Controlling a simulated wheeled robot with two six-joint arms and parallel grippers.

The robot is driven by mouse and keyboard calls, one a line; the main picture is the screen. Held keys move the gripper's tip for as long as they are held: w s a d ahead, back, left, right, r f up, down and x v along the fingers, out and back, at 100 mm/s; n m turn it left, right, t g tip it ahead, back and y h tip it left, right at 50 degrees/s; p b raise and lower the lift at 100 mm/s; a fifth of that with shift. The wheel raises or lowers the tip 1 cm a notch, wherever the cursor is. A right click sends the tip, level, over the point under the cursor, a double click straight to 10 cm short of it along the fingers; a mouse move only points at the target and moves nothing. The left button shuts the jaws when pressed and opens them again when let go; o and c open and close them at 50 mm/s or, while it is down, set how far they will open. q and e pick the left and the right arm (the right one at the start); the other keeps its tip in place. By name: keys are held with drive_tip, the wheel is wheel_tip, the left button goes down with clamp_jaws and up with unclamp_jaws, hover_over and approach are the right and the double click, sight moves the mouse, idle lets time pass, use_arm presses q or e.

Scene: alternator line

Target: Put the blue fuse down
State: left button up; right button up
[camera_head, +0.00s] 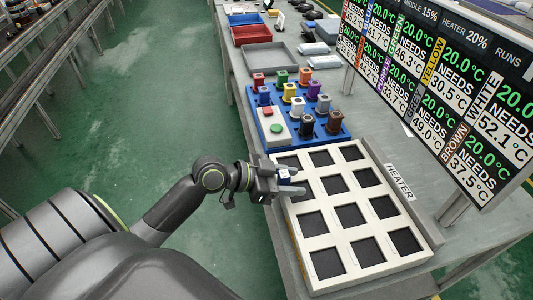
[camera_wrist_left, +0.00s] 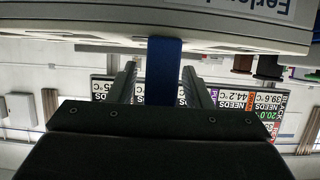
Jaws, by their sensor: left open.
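The blue fuse (camera_head: 284,174) shows between the fingers of my left gripper (camera_head: 290,182) at the left side of the heater (camera_head: 310,240), in the head view. In the left wrist view the blue fuse (camera_wrist_left: 163,65) is a blue upright strip between the two dark fingers (camera_wrist_left: 160,85), with a gap on each side. My left gripper is open around it. The heater is a cream block with dark square wells in rows. The gripper partly hides the fuse and the well beneath it, so I cannot tell how deep the fuse sits. My right gripper is not in view.
Behind the heater a blue rack (camera_head: 262,138) holds several coloured fuses and a white box with red and green buttons. A large temperature board (camera_head: 450,75) stands on the right. Grey and red trays (camera_head: 270,58) are farther back. The other wells visible are empty.

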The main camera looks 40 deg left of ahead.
use_arm(q)
drive_tip(key=shift+s+a+r, duration=0.15)
drive_tip(key=shift+s+a, duration=0.15)
drive_tip(key=v, duration=0.4)
drive_tip(key=shift+s+a+r+b, duration=0.15)
drive_tip(key=shift+s+a+b, duration=0.15)
drive_tip(key=shift+b, duration=0.1)
approach(278, 180)
drive_tip(key=shift+w+d, duration=0.3)
drive_tip(key=shift+d, duration=0.2)
